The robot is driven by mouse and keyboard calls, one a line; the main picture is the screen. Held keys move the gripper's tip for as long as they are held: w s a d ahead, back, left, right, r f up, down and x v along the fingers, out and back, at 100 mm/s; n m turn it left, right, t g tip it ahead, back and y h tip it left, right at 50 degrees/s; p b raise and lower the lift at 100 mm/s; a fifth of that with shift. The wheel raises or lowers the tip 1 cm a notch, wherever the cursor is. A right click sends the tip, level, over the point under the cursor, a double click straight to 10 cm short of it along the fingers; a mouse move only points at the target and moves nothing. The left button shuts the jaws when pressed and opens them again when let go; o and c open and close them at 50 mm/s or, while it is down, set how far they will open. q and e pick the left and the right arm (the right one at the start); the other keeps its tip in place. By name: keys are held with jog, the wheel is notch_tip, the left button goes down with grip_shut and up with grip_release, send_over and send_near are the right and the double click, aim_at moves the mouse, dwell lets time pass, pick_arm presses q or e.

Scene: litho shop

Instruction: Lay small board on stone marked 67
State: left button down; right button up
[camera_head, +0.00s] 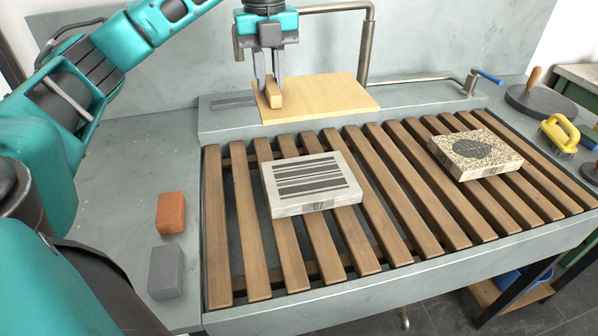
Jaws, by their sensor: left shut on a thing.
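The small board (325,98) is a flat, pale wooden panel with a raised grip bar near its left edge. It is at the back ledge of the sink. My left gripper (269,93) points down over it and is shut on the grip bar. I cannot tell whether the board rests on the ledge or is just above it. The stone marked 67 (318,184) is a pale grey slab with dark stripes on top, lying on the wooden slats in front of the board. My right gripper is not in view.
A speckled stone with a dark disc (476,152) lies on the slatted rack (388,203) at right. A metal tap pipe (367,45) stands behind the board. An orange block (171,212) and a grey block (166,271) sit at left. A yellow-handled brush (561,132) is at far right.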

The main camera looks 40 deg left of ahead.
pick_arm(q)
notch_tip(320, 180, down, 5)
jog(key=shift+f+b, duration=0.15)
jog(key=shift+b, duration=1.05)
notch_tip(320, 180, down, 13)
jog(key=shift+f+b, duration=0.2)
jog(key=shift+b, duration=0.5)
jog(key=shift+f, duration=0.35)
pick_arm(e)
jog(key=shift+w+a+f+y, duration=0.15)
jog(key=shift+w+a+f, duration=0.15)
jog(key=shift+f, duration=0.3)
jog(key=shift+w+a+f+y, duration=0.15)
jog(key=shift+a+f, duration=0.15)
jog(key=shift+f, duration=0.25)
pick_arm(q)
jog(key=shift+f, duration=0.1)
jog(key=c, duration=1)
grip_release()
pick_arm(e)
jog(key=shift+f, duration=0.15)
